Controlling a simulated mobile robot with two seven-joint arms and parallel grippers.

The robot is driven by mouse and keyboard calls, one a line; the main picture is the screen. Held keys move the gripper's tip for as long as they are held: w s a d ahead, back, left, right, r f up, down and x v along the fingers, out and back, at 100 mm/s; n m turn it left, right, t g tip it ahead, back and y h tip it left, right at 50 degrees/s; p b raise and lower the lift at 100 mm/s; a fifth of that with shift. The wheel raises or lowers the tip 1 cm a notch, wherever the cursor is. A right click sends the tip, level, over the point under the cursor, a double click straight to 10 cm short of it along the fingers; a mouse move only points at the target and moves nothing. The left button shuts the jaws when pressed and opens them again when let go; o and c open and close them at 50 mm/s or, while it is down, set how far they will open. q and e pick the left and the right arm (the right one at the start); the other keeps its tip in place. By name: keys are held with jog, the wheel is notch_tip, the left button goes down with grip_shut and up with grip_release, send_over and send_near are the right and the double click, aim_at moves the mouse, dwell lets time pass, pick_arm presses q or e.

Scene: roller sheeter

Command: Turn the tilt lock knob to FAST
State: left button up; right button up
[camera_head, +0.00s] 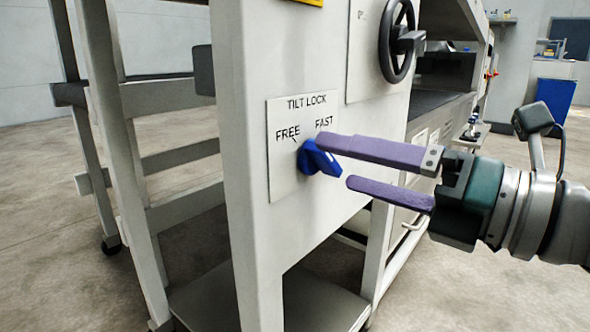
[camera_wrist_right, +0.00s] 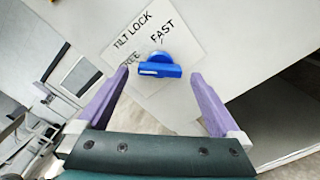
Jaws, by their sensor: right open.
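The blue tilt lock knob (camera_head: 313,160) sits on a pale label plate (camera_head: 283,178) on the machine's side panel, below the words FREE and FAST. In the right wrist view the knob (camera_wrist_right: 160,70) has a white line on its left end, on the side of the FREE word. My right gripper (camera_head: 338,162) comes in from the right with its purple fingers open. In the head view the upper fingertip overlaps the knob's edge; contact cannot be told. In the wrist view the knob lies ahead between the fingers (camera_wrist_right: 160,88), with gaps at both sides. My left gripper is out of view.
A black handwheel (camera_head: 397,42) sticks out above the knob on the same panel. A metal hook-shaped handle (camera_head: 414,232) is under my right gripper. Frame legs stand at the left. A blue bin (camera_head: 556,97) stands far right on open floor.

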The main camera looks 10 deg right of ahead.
jog(key=shift+w+a, duration=0.2)
jog(key=shift+w, duration=0.1)
jog(key=c, duration=1.3)
